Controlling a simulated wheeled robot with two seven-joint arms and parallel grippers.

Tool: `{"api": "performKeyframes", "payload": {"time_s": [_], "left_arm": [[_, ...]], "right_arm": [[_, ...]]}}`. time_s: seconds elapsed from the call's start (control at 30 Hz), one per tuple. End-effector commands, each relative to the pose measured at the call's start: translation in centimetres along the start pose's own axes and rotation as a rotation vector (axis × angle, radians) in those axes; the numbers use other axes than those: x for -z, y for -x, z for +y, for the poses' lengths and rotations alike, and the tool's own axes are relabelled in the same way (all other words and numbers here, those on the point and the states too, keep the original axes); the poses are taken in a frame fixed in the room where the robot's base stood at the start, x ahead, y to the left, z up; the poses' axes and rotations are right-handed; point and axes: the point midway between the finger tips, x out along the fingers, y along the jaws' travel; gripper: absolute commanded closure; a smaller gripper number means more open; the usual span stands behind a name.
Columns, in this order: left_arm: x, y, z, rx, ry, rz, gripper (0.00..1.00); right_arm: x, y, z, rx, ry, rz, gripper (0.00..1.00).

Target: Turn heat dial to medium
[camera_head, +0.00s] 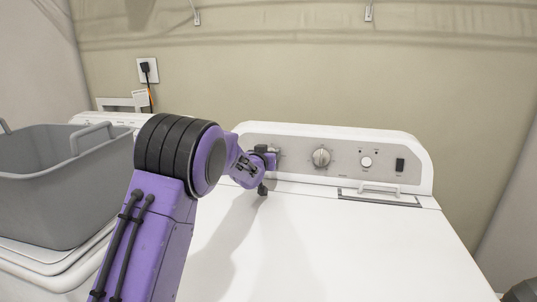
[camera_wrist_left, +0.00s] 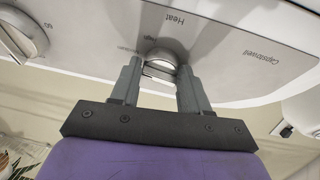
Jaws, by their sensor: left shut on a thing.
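The heat dial (camera_wrist_left: 161,57) is a silver-rimmed knob under the printed word "Heat", which appears upside down in the left wrist view. My left gripper (camera_wrist_left: 159,70) has one grey finger on each side of the dial and is shut on it. In the head view my left gripper (camera_head: 268,156) is at the left part of the dryer's control panel (camera_head: 295,146) and hides most of the dial. The dial's exact setting cannot be read. My right gripper is not in view.
A larger timer knob (camera_head: 321,157) is to the right of the gripper, then a small round button (camera_head: 366,162) and a black switch (camera_head: 400,165). The dryer's white top (camera_head: 330,245) is clear. A grey laundry basket (camera_head: 60,205) stands on the machine at the left.

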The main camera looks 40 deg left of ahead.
Motion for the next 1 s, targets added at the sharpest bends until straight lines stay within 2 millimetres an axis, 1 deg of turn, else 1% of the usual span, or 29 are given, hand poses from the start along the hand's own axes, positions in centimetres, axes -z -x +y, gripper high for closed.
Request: {"api": "performKeyframes", "payload": {"time_s": [0.03,0.37,0.4,0.43,0.47,0.77,0.87,1.0], "left_arm": [[-0.3,0.0,-0.1,0.003,0.003,-0.006,0.85],[-0.4,0.0,-0.1,0.004,0.003,-0.008,0.85],[-0.4,0.0,-0.1,0.004,0.003,-0.008,0.45],[-0.4,0.0,-0.1,0.003,0.003,-0.008,0.35],[-0.4,0.0,-0.1,0.003,0.003,-0.008,0.32],[-0.2,0.2,0.1,0.000,0.003,-0.003,0.32],[-0.2,1.6,0.1,0.000,0.003,-0.003,0.32],[-0.2,5.0,0.1,0.000,0.004,-0.002,0.32]], "right_arm": [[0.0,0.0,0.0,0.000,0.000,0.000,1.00],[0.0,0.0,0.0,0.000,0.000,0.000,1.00],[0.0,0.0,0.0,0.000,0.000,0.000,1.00],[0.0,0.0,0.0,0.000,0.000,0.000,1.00],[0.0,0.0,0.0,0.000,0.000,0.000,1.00],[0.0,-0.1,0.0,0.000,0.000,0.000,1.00],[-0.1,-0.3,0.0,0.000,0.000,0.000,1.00],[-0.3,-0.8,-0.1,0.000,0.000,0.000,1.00]]}}
